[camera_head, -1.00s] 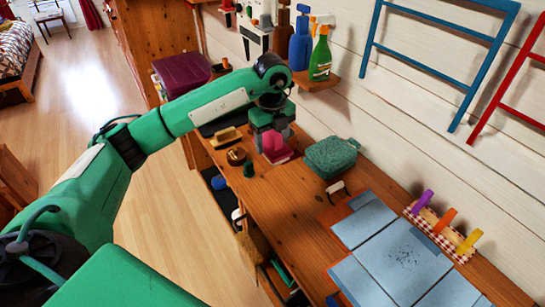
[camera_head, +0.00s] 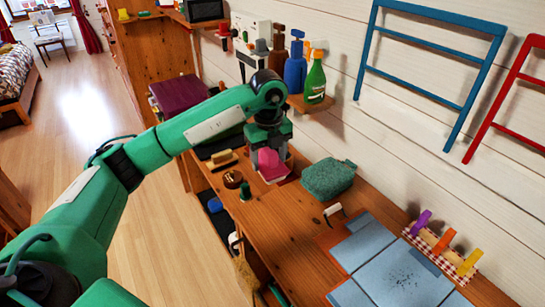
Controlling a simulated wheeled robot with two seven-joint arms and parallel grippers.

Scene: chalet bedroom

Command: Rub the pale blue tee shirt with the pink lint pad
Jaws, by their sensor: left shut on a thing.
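The pale blue tee shirt (camera_head: 367,246) lies flat on the wooden bench at the lower right. A patch of dark specks shows on its middle. My left gripper (camera_head: 268,152) is shut on the pink lint pad (camera_head: 268,162), at the back of the bench, left of the green sponge-like block. The pad is over a small pink and white holder (camera_head: 276,175); whether they touch I cannot tell. The shirt is well off to the lower right of this gripper. My right gripper is not in view.
The green textured block (camera_head: 328,180) and a small white-handled item (camera_head: 333,210) lie between pad and shirt. A checked holder (camera_head: 440,251) with coloured pegs stands right of the shirt. A wooden brush (camera_head: 222,160) is left of the gripper. A shelf with bottles (camera_head: 295,68) is behind.

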